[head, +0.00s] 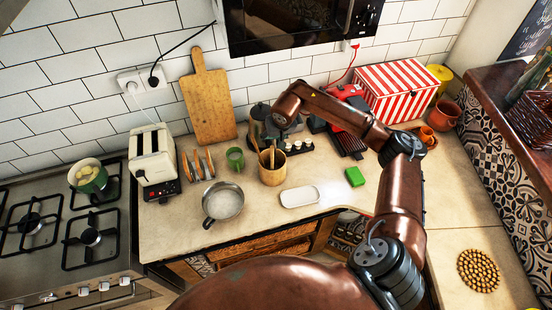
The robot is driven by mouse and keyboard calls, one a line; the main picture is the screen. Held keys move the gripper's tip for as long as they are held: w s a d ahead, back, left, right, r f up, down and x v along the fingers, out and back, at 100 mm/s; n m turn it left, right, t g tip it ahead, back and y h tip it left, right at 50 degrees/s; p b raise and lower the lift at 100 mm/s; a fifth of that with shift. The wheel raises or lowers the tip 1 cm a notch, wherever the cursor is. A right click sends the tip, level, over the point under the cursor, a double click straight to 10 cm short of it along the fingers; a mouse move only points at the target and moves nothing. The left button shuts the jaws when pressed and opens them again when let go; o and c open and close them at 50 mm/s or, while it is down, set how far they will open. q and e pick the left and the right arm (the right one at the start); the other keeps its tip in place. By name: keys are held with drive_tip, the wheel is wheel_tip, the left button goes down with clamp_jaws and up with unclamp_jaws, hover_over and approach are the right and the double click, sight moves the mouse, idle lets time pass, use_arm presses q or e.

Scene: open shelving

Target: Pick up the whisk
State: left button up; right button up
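A brown wooden utensil pot (272,176) stands on the counter, with light wooden handles sticking up from it. I cannot make out which of these, if any, belongs to the whisk, and no whisk shows clearly elsewhere. My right arm reaches in from the lower right, and its dark gripper (270,137) points down just above the utensil pot. The gripper is small and merges with dark items behind it, so its finger opening and any hold on a handle cannot be made out. My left gripper is out of view.
A metal saucepan (223,201), a green mug (235,158) and a toaster (153,157) stand left of the pot. A white dish (300,196) and green sponge (355,176) lie to the right. A cutting board (208,103) leans on the wall behind.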

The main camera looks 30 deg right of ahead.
drive_tip(key=shift+a, duration=0.1)
drive_tip(key=c, duration=0.3)
drive_tip(key=shift+r, duration=0.1)
clamp_jaws()
drive_tip(key=shift+s, duration=0.15)
drive_tip(key=shift+f, duration=0.2)
drive_tip(key=shift+r, duration=0.25)
idle(0.5)
drive_tip(key=c, duration=0.5)
unclamp_jaws()
drive_tip(key=shift+w, duration=0.2)
drive_tip(key=o, duration=0.8)
